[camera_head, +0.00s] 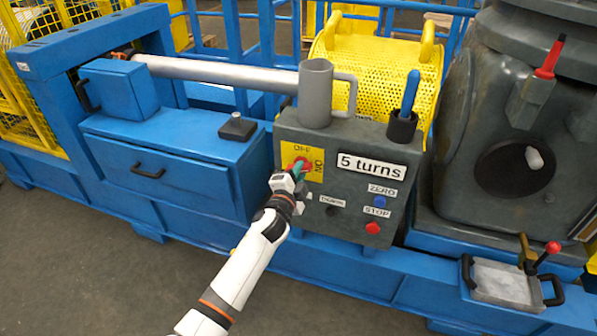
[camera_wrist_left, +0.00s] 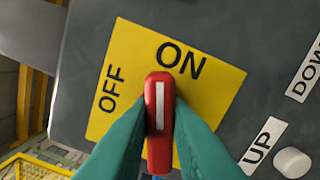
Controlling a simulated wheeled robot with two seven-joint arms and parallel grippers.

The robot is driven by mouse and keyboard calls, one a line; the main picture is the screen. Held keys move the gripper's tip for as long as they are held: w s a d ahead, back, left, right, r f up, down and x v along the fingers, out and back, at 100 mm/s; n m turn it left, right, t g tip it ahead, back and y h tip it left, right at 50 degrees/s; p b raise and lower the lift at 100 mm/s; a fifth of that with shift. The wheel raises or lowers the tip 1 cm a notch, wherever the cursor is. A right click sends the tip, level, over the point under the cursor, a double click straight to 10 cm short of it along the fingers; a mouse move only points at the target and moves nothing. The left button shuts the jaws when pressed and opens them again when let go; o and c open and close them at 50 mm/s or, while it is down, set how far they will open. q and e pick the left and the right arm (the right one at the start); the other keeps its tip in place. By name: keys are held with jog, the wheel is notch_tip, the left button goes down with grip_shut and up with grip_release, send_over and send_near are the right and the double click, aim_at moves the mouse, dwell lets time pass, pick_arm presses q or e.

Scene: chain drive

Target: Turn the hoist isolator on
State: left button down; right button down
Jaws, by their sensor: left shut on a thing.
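The isolator is a red handle (camera_wrist_left: 160,90) with a white stripe on a yellow plate (camera_wrist_left: 225,85), marked ON and OFF. In the left wrist view ON is above and slightly right of the handle, and OFF is left of it. The handle's stripe runs straight up, somewhat on the OFF side of the ON label and closer to ON than to OFF. My left gripper (camera_wrist_left: 160,125) is shut on the handle, with a green finger on each side. In the head view the left gripper (camera_head: 297,170) covers most of the handle at the yellow plate (camera_head: 317,172).
The grey control box (camera_head: 345,215) carries a "5 turns" label, a blue button (camera_head: 380,201), a red stop button (camera_head: 373,228) and a dark knob (camera_head: 332,211). A grey cup (camera_head: 315,95) and a blue-handled tool (camera_head: 410,92) stand on top. A tray (camera_head: 502,284) is at right.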

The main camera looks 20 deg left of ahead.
pick_arm(q)
jog(key=shift+f+m, duration=0.2)
jog(key=shift+m, duration=2)
pick_arm(e)
jog(key=shift+w+r, duration=0.1)
jog(key=shift+w, duration=0.1)
jog(key=shift+s, duration=0.2)
pick_arm(q)
jog(key=c, duration=1.4)
grip_release()
jog(key=shift+d, duration=0.1)
jog(key=shift+o, duration=0.2)
